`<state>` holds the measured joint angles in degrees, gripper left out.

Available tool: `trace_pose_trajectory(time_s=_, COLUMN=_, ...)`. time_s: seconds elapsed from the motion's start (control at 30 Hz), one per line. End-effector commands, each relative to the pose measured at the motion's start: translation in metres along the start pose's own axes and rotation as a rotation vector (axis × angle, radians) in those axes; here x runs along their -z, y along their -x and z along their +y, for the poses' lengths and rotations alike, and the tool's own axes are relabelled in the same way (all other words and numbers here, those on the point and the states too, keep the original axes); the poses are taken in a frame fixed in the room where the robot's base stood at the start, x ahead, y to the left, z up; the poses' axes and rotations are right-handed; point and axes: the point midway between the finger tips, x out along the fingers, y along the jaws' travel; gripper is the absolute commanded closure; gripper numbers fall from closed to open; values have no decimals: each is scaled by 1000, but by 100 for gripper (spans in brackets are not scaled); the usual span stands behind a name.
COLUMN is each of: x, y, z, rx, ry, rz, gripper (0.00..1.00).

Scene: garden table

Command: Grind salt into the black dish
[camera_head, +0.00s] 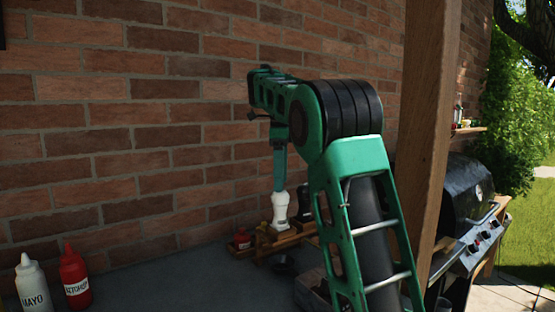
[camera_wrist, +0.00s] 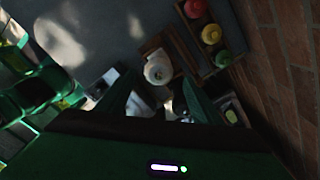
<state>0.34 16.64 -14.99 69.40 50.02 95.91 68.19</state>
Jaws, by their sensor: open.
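A white grinder (camera_head: 281,210), which looks like the salt grinder, stands upright at the wooden rack near the brick wall. My gripper (camera_head: 280,184) points down right above it, its fingers at or near the grinder's top. In the wrist view the grinder's pale round top (camera_wrist: 158,69) shows just beyond the two open fingers (camera_wrist: 160,100). I cannot tell whether they touch it. The small black dish (camera_head: 284,265) sits on the dark tabletop in front of the rack. I cannot make out the dish in the wrist view.
A mayo bottle (camera_head: 32,285) and a ketchup bottle (camera_head: 74,274) stand at the left. A wooden post (camera_head: 424,140) and a grill (camera_head: 466,205) are at the right. The tabletop (camera_head: 165,280) between is clear.

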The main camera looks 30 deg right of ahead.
Motion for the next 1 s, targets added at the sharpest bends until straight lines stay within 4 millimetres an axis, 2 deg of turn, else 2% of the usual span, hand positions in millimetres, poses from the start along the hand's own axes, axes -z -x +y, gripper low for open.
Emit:
trace_pose_trajectory(time_s=0.5, x=-1, y=57, z=-1, rx=2, ry=0, rz=2, gripper=40)
trace_pose_trajectory(time_s=0.9, x=-1, y=61, z=-1, rx=0, ry=0, rz=2, gripper=40)
trace_pose_trajectory(time_s=1.0, x=5, y=60, z=1, rx=-3, ry=16, rz=3, gripper=40)
